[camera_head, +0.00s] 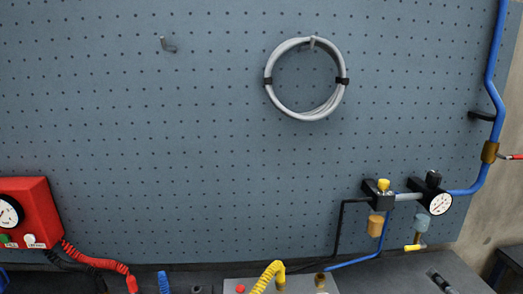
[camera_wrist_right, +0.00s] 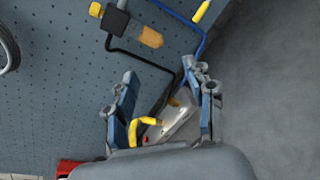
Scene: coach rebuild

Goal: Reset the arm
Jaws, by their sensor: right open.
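My right gripper (camera_wrist_right: 159,76) shows in the right wrist view, its two blue and grey fingers spread apart with nothing between the tips. Beyond the fingers are a metal block (camera_wrist_right: 180,128) and a yellow curved hose (camera_wrist_right: 146,126), partly covered by the gripper. I cannot tell how far they are from the fingers. In the head view I cannot clearly make out the right gripper. My left gripper is in neither view.
A grey hose coil (camera_head: 277,95) hangs on the pegboard (camera_head: 180,120), left of a blue pipe (camera_head: 492,80). A regulator with a gauge (camera_head: 440,204) sits lower right. A red box (camera_head: 35,200) stands at left.

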